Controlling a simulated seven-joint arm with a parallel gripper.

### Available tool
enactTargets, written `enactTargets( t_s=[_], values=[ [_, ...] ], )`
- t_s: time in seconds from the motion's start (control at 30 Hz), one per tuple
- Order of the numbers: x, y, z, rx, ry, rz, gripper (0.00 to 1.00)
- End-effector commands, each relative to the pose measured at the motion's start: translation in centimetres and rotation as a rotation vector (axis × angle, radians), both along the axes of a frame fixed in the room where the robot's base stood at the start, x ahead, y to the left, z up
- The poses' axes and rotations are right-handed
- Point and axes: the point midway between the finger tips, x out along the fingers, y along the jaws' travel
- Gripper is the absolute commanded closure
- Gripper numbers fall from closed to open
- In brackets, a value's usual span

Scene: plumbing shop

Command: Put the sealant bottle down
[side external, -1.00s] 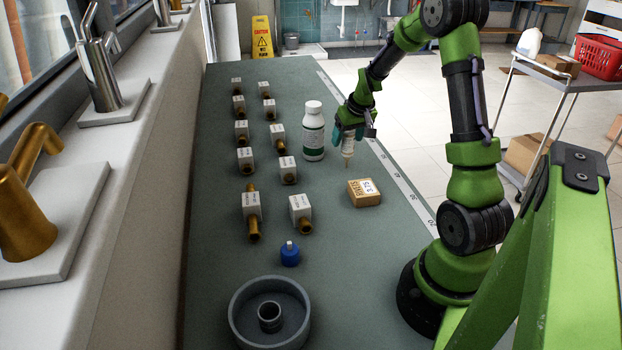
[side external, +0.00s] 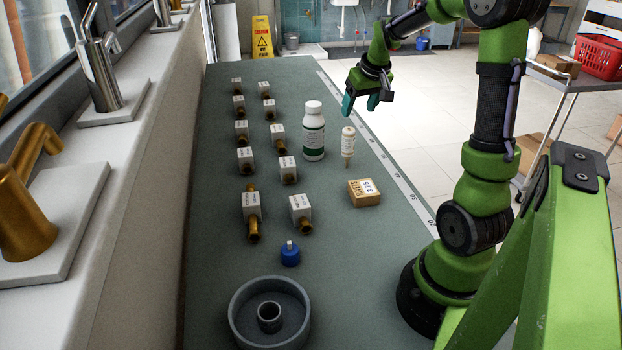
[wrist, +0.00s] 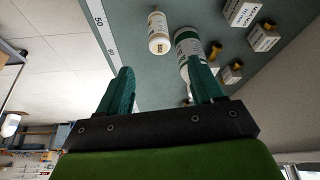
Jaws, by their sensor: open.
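The sealant bottle (side external: 348,143) is small and white with printed text and a narrow tan tip at its lower end in the side view. In the wrist view the sealant bottle (wrist: 157,30) is beyond my fingers, clear of both. My gripper (side external: 360,106) is open and empty, above and behind the bottle in the side view. Its teal fingers (wrist: 162,92) are apart in the wrist view.
Several white-labelled blocks with brass fittings (side external: 251,210) stand in rows on the left. A cardboard box (side external: 364,193) lies in front of the bottle. A ruler strip (side external: 392,172) runs along the right edge.

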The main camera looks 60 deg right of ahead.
Motion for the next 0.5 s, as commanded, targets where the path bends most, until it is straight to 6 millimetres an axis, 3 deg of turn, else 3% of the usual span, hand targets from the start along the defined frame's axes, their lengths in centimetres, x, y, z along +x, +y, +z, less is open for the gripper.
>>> enactTargets(
  t_s=[0.07,0.17,0.33,0.4,0.5],
  values=[
    [0.1,1.0,0.8,0.001,-0.011,0.009,0.34],
    [0.6,4.6,2.3,0.015,-0.049,0.040,0.34],
    [-0.3,15.9,5.3,0.082,-0.159,0.138,0.34],
    [-1.8,20.4,5.9,0.120,-0.199,0.181,0.34],
    [-4.3,25.4,6.2,0.175,-0.243,0.235,0.34]
  ],
)
